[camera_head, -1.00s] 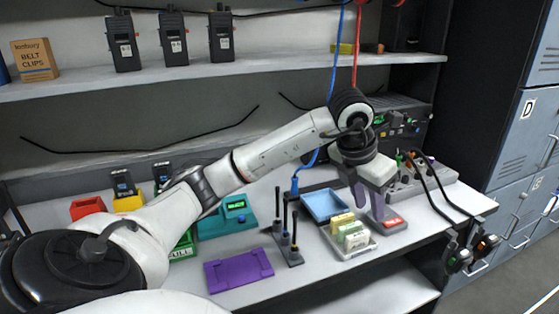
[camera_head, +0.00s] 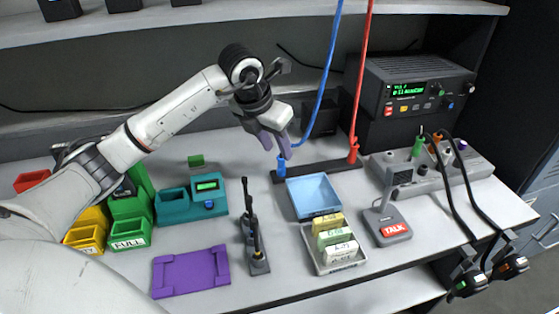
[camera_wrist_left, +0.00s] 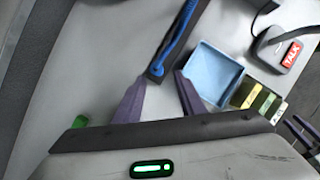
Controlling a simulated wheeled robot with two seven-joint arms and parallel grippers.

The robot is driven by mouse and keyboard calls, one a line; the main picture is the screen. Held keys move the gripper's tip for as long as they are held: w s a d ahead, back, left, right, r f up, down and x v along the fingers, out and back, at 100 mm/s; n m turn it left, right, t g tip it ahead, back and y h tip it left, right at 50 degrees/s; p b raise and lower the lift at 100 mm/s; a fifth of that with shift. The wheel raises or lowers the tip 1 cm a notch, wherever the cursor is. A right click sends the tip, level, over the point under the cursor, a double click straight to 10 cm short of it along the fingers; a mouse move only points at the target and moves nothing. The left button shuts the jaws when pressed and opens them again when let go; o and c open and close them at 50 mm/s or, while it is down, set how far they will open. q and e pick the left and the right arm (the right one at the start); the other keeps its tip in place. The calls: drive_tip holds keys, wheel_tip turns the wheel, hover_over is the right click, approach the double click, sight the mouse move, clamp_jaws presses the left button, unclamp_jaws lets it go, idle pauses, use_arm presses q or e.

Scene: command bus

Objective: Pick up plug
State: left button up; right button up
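A blue plug (camera_head: 281,165) on a blue cable stands at the left end of a dark bar on the worktop. A red plug (camera_head: 353,152) on a red cable stands at its right end. My left gripper (camera_head: 277,151) is open and empty, pointing down just above the blue plug. In the left wrist view its two purple-grey fingers (camera_wrist_left: 158,80) are spread apart, with the blue cable (camera_wrist_left: 178,42) running ahead of and between them. Whether they touch the plug cannot be told. My right gripper seems partly visible at that view's right edge (camera_wrist_left: 301,131); its opening is unclear.
A blue tray (camera_head: 318,215), a grey tray of cards (camera_head: 345,266) and a talk microphone (camera_head: 394,231) stand right of my left gripper. A socket panel (camera_head: 425,182) is farther right.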

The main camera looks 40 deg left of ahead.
sight(280, 158)
use_arm(q)
drive_tip(key=x, duration=0.5)
drive_tip(key=shift+w+a+f+p, duration=0.15)
drive_tip(key=shift+a+p, duration=0.15)
drive_tip(key=shift+p, duration=0.05)
drive_tip(key=c, duration=0.8)
